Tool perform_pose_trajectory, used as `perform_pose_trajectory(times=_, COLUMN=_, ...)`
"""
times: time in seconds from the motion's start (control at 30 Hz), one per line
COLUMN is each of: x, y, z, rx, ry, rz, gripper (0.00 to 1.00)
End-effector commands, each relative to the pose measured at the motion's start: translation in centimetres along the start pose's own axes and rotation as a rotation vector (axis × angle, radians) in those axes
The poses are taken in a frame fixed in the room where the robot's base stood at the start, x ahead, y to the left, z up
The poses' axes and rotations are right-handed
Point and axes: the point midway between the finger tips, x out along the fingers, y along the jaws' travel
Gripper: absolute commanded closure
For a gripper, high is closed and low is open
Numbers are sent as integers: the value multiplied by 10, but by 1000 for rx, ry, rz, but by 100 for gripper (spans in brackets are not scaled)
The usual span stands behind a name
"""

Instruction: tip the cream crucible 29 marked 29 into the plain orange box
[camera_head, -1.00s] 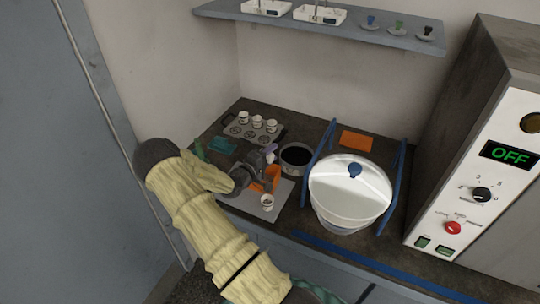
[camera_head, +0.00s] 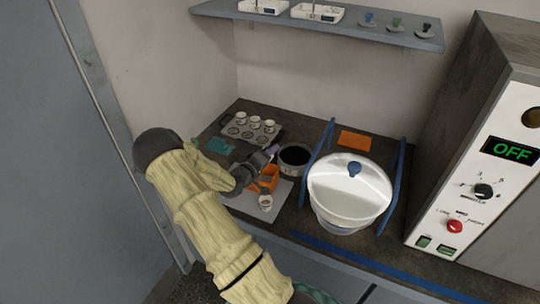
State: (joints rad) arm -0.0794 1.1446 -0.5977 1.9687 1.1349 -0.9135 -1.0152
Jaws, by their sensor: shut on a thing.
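The plain orange box (camera_head: 268,184) sits on a light grey mat, partly hidden by my gripper. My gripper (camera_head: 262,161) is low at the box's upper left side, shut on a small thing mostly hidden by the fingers. I cannot make out its shape or mark. One pale crucible (camera_head: 265,202) stands upright on the mat just in front of the box; its number is too small to read, so I cannot tell if it is 29.
A muffin-like rack (camera_head: 243,133) with several pale cups stands behind left. A dark round pan (camera_head: 295,157) is behind right. A large lidded white bowl (camera_head: 349,190) between blue rails stands to the right. A teal piece (camera_head: 220,146) lies left.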

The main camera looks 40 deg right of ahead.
Motion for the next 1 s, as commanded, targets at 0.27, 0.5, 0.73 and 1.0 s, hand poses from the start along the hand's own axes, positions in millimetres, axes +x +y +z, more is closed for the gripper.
perform_pose_trajectory(times=0.27, x=1, y=-3, z=2, rx=228, ry=14, rz=-33, gripper=84)
perform_pose_trajectory(times=0.5, x=0, y=-1, z=0, rx=390, ry=27, rz=-59, gripper=84)
perform_pose_trajectory(times=0.73, x=0, y=0, z=-1, rx=390, ry=27, rz=-59, gripper=84)
perform_pose_trajectory(times=1.0, x=0, y=-4, z=-1, rx=563, ry=38, rz=-83, gripper=84)
